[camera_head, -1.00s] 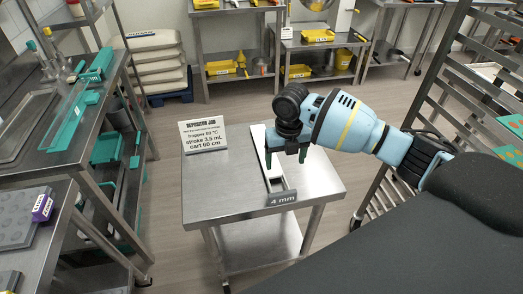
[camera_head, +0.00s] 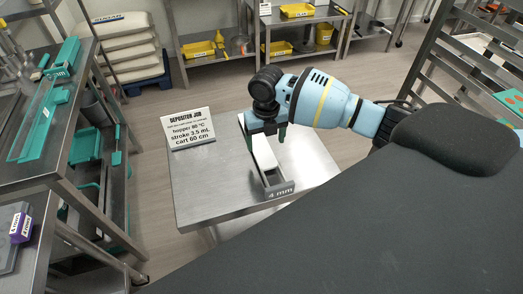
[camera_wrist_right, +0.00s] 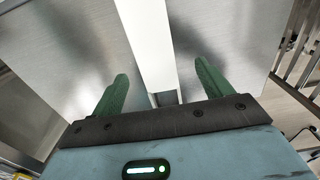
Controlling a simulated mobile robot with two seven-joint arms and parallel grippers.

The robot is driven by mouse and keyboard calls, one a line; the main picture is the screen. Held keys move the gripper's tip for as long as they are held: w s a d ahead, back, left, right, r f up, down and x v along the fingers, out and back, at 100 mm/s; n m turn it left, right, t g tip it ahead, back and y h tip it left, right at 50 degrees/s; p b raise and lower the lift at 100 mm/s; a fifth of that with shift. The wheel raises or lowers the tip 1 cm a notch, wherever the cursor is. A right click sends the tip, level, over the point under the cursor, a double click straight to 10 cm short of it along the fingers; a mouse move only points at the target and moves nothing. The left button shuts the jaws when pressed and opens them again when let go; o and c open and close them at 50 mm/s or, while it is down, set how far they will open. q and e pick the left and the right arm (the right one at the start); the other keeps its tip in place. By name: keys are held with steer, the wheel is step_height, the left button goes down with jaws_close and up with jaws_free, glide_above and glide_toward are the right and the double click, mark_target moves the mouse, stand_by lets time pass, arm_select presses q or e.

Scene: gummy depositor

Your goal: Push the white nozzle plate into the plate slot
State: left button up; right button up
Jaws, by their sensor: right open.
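The white nozzle plate (camera_head: 264,155) is a long narrow strip lying on the small steel table. It also shows in the right wrist view (camera_wrist_right: 146,42), running between my fingers. The plate slot (camera_head: 272,179) is a narrow grey channel at the table's near side, with a "4 mm" label (camera_head: 280,190) at its near end. A short stretch of the slot shows uncovered before the label. My right gripper (camera_head: 266,139) is open above the plate, its green fingers on either side of it. In the wrist view the fingers (camera_wrist_right: 162,86) look clear of the plate. My left gripper is out of view.
A "Depositor job" sign (camera_head: 188,129) stands at the table's left. The steel table top (camera_head: 210,185) is otherwise bare. A rack with teal trays (camera_head: 45,115) is at the left, and a metal rack (camera_head: 440,55) at the right.

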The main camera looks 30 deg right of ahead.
mark_target(262, 150)
steer(key=f, duration=0.1)
steer(key=w+f, duration=0.1)
steer(key=f, duration=0.2)
steer(key=shift+w+a+f, duration=0.2)
steer(key=shift+w, duration=0.1)
steer(key=shift+f, duration=0.35)
steer(key=c, duration=1.2)
steer(key=shift+c, duration=0.2)
steer(key=shift+r, duration=0.15)
